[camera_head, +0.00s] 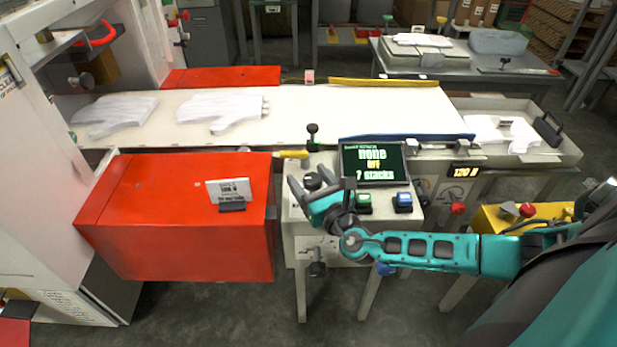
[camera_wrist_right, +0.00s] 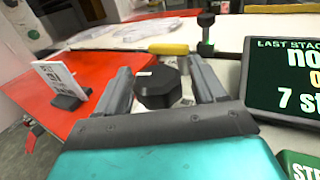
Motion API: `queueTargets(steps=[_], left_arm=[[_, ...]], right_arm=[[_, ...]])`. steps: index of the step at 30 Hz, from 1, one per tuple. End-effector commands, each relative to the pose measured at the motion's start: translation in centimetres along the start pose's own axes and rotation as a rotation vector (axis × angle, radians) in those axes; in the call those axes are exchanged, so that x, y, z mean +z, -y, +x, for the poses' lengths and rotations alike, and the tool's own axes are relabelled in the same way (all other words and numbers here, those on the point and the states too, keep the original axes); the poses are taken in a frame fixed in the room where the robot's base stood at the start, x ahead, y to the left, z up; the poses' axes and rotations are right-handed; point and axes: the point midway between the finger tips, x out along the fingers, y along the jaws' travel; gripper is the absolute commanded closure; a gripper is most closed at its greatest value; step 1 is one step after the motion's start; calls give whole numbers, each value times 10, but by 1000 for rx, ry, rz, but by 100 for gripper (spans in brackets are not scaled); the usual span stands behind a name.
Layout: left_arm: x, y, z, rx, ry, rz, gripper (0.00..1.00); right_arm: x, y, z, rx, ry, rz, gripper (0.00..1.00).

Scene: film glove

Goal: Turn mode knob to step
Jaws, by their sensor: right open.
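The mode knob is a black faceted knob (camera_head: 312,181) on the grey control panel (camera_head: 296,208), left of the display. In the right wrist view the knob (camera_wrist_right: 158,87) sits between the two fingers of my right gripper (camera_wrist_right: 166,84). The gripper also shows in the head view (camera_head: 309,185). Its fingers are open, with a gap on each side of the knob. I cannot tell how deep the fingers reach beside it. My left gripper is not in view.
A green button (camera_head: 363,201) and a blue button (camera_head: 403,200) sit below the display. A red cover (camera_head: 180,240) with a small sign (camera_head: 230,190) lies left. White gloves (camera_head: 215,108) lie on the conveyor (camera_head: 300,112).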

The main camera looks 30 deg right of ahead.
Motion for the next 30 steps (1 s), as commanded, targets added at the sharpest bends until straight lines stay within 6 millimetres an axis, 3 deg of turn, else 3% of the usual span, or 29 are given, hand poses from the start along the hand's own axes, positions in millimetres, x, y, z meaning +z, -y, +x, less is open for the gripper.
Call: queueTargets(steps=[11,27,30], left_arm=[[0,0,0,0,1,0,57],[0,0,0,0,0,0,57],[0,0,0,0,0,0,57]], right_arm=[[0,0,7,0,0,1,30],[0,0,6,0,0,1,80],[0,0,6,-1,0,1,82]])
